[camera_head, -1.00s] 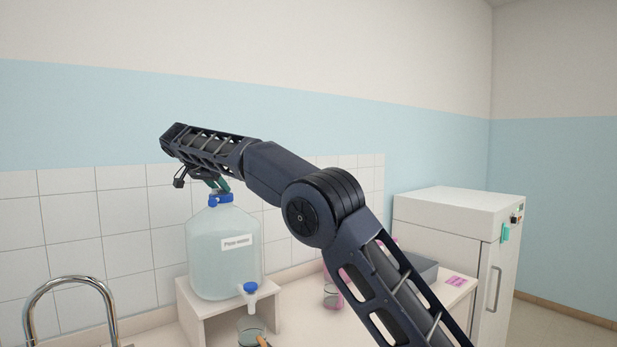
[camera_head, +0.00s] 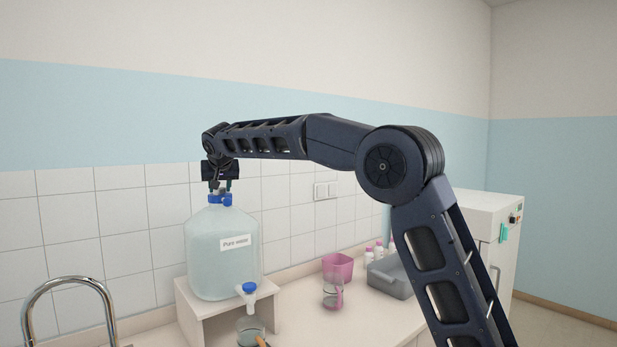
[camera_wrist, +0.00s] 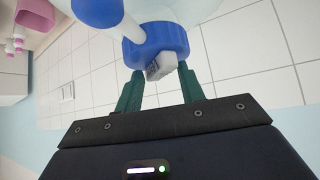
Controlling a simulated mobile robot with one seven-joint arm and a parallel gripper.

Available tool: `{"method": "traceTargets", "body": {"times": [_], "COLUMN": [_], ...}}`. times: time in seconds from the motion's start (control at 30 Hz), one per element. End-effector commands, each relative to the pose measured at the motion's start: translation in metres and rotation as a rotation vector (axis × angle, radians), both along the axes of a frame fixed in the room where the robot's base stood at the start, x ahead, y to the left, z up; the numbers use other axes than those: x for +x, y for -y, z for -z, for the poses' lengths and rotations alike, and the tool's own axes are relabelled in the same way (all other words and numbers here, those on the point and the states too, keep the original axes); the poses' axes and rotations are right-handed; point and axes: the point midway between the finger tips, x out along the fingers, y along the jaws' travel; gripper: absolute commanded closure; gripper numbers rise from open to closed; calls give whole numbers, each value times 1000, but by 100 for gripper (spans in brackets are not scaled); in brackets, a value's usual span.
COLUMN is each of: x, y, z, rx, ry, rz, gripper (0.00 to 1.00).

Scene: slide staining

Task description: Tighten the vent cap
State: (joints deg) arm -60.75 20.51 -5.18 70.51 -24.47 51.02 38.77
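A large clear jug labelled "Pure water" (camera_head: 222,260) stands upright with a blue screw lid (camera_head: 220,200) on top. A small grey vent cap (camera_wrist: 160,66) sticks out of the blue lid (camera_wrist: 155,44) in the wrist view. My gripper (camera_head: 220,187) points down right above the lid. In the wrist view its two green fingers (camera_wrist: 160,72) are spread, one on each side of the vent cap. A narrow gap seems to show between fingers and cap, so they do not look closed on it.
The jug rests on a white stand (camera_head: 215,312) and has a blue-topped tap (camera_head: 249,292) over a beaker (camera_head: 250,330). A chrome faucet (camera_head: 70,285) is at left.

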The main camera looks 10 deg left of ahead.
Motion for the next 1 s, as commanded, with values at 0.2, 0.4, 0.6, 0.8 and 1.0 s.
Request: {"method": "traceTargets", "body": {"times": [0.2, 0.4, 0.6, 0.8, 1.0], "x": [2, 2, -6, -22, -38], "y": [3, 3, 11, 27, 43], "z": [0, 0, -13, -36, -58], "rx": [3, 2, 2, 3, 2], "ry": [0, 0, 2, 2, 1], "rz": [-140, -260, -323, -320, -320], "gripper": [62, 62, 62, 62, 62]}}
